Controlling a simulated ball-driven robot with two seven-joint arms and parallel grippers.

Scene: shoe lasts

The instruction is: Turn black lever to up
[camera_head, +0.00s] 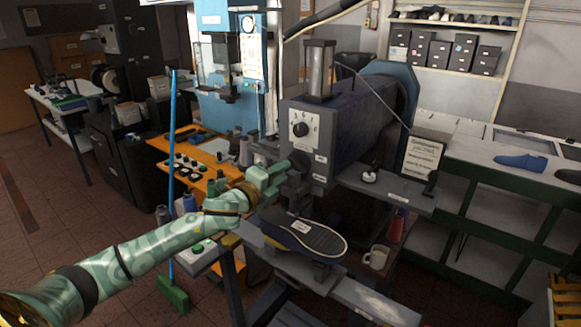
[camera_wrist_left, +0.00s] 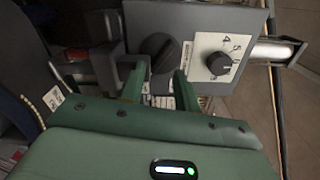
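The black lever (camera_wrist_left: 158,52) is a dark, round turning handle on the grey machine's front panel, in the left wrist view. How its bar is angled is hard to tell. My right gripper is not in view.
A numbered dial (camera_head: 300,130) sits above my gripper. A shoe sole (camera_head: 303,236) lies on the machine's support just below. A blue-handled broom (camera_head: 173,170) stands left, beside an orange bench (camera_head: 190,160).

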